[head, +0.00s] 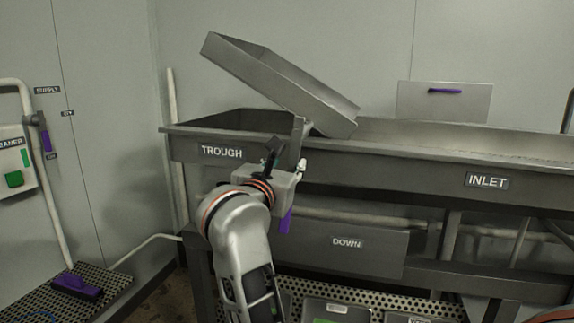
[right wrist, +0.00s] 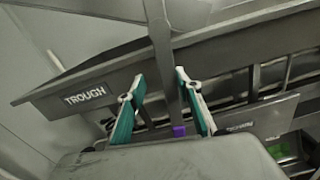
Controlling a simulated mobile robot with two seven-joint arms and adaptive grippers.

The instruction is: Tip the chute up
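The chute, a grey open metal tray (head: 280,85), sits tilted above the trough, its left end high and its right end low near the inlet. A lever bar (right wrist: 160,40) runs down the front of the trough from the chute side and ends in a purple grip, which shows in the head view (head: 286,221) and the right wrist view (right wrist: 178,131). My right gripper (right wrist: 160,76) is open, with a finger on each side of the lever bar; I cannot tell if they touch it. In the head view my wrist partly hides the lever. My left gripper is out of view.
The trough (head: 185,143) is labelled TROUGH at left; the INLET section (head: 420,155) is at right. A panel below reads DOWN (head: 320,249). Labelled bins (head: 330,309) stand underneath.

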